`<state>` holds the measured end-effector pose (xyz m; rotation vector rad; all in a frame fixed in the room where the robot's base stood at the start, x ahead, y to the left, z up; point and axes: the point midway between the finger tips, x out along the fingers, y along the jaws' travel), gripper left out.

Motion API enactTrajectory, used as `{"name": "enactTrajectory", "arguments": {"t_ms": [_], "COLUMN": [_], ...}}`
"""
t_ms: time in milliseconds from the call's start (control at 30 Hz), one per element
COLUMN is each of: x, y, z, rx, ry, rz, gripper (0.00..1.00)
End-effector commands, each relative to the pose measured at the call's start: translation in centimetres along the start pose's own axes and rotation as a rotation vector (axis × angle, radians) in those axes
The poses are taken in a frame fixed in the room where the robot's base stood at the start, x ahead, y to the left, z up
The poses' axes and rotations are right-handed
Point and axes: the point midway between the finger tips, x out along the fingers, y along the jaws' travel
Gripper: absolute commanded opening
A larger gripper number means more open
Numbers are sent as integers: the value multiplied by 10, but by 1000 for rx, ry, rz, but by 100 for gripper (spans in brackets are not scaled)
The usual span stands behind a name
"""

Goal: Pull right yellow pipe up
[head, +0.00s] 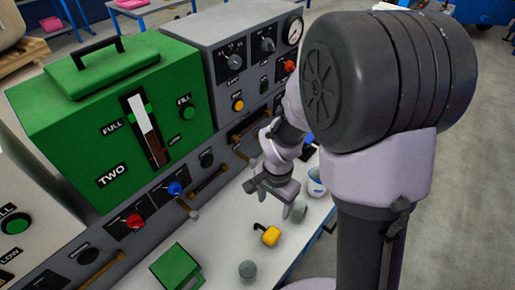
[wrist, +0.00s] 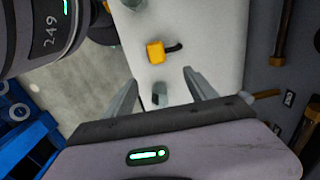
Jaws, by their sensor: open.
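Brownish-yellow pipes run along the front of the grey panel. One pipe (head: 248,125) is at the right, partly hidden behind my arm, and another pipe (head: 187,204) is at the middle. In the wrist view, one pipe (wrist: 284,32) is at the upper right and the end of another (wrist: 266,94) is right of the fingers. I cannot match these pipes between views. My gripper (head: 272,190) is open and empty above the white counter, in front of the panel and apart from the pipes. Its spread fingers show in the wrist view (wrist: 160,78).
A yellow object with a dark handle (head: 269,235), a grey cup (head: 247,269) and a green object (head: 176,268) are on the white counter (head: 222,230). A white cup (head: 316,187) stands by my gripper. A green box (head: 110,80) sits above the panel.

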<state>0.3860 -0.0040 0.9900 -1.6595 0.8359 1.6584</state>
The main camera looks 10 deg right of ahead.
Motion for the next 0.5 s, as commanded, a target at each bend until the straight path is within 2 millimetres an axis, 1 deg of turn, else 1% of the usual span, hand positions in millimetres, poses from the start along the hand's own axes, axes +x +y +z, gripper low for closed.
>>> {"name": "enactTrajectory", "arguments": {"t_ms": [67,167,300,500], "x": [11,33,78,135], "y": [0,1,2,2], "z": [0,0,1,1], "rx": [8,9,8,8], "ry": [-5,-6,-7,-6], "rz": [9,10,12,10], "gripper": [65,65,65,65]}}
